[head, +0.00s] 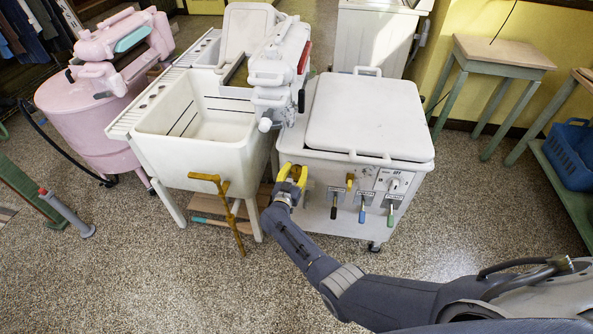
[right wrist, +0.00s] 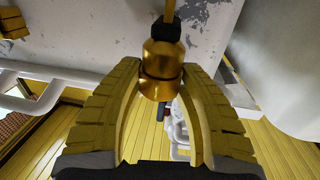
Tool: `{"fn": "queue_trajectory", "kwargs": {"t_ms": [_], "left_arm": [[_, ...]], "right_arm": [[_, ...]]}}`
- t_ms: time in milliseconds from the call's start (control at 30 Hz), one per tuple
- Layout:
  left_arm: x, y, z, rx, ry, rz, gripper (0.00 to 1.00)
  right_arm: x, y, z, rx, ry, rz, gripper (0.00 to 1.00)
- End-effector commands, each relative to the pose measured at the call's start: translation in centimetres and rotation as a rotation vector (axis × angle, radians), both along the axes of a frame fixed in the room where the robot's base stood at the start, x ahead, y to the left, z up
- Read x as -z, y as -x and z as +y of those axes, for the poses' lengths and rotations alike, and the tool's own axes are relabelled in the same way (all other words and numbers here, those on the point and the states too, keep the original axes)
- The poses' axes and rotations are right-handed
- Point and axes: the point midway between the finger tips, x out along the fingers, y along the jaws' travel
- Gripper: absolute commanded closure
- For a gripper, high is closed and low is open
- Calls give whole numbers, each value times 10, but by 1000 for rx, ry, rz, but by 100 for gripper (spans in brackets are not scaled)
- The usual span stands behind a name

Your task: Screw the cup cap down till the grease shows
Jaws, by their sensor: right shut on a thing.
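My right gripper (head: 291,174), with yellow fingers, is at the front left corner of the white wringer washer (head: 355,118). It is shut on the brass cup cap (right wrist: 160,88), which shows between the two fingers in the right wrist view. A seam separates the cap from the brass cup body (right wrist: 163,55), which joins a dark collar and a thin brass stem by the chipped white panel. No grease can be made out. In the head view the fingers mostly hide the cup. My left gripper is not in view.
Levers with yellow, black, blue and green grips (head: 362,205) stand just right of my gripper. A white double sink (head: 195,120) with a brass tap pipe (head: 222,190) stands close on the left. The wringer (head: 278,75) rises behind. Open speckled floor lies in front.

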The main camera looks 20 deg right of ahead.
Motion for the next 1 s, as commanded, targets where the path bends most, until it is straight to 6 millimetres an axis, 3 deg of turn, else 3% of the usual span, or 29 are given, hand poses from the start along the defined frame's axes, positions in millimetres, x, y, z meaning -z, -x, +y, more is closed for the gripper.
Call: {"fn": "queue_trajectory", "kwargs": {"t_ms": [400,1000], "left_arm": [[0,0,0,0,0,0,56],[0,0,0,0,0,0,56]], "right_arm": [[-1,-1,0,172,-1,-1,92],[-1,-1,-2,286,1,-3,92]]}}
